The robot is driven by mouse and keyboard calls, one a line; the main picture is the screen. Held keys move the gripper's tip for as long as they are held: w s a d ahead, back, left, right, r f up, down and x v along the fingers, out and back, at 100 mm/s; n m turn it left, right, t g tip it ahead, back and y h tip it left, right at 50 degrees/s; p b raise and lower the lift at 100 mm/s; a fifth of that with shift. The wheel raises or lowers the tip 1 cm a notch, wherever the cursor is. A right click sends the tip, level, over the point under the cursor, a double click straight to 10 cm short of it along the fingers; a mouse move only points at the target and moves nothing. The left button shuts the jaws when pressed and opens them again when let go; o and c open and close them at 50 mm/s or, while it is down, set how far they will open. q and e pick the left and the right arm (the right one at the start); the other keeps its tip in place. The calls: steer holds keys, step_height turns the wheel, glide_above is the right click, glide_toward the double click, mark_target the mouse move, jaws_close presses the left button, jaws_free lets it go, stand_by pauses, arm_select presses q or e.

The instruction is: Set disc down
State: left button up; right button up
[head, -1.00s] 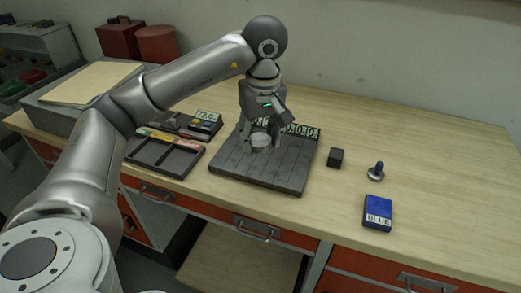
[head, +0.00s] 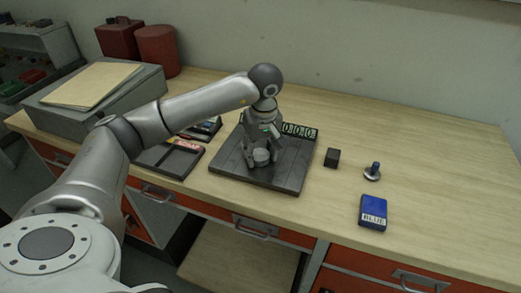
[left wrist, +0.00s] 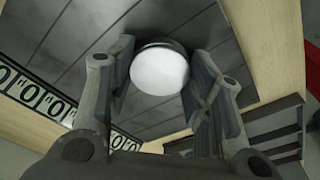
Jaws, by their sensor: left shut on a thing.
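A pale grey round disc (head: 261,157) is between the fingers of my left gripper (head: 261,154), over the dark slatted board (head: 285,178). It sits low, near the board's middle; I cannot tell whether it touches the board. In the left wrist view the disc (left wrist: 159,72) shows a bright white round face, with one finger of my left gripper (left wrist: 157,75) on each side. The gripper is shut on it, pointing down at the board. My right gripper is not in view.
A display with digits (head: 298,130) stands at the board's back edge. A small black cube (head: 332,158), a blue-knobbed metal piece (head: 373,171) and a blue box labelled BLUE (head: 373,212) lie to the right. A dark tray (head: 172,160) lies to the left.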

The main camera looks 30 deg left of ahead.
mark_target(262, 158)
arm_select(q)
steer(key=o, duration=1.3)
steer(key=shift+f, duration=0.1)
steer(key=shift+r, duration=0.35)
steer(key=r, duration=0.3)
steer(key=d+r, duration=0.1)
steer(key=r, duration=0.3)
steer(key=r+b, duration=0.1)
steer(key=r, duration=0.3)
steer(key=shift+s+d+r, duration=0.15)
steer(key=shift+s+r, duration=0.1)
steer(key=shift+s, duration=0.15)
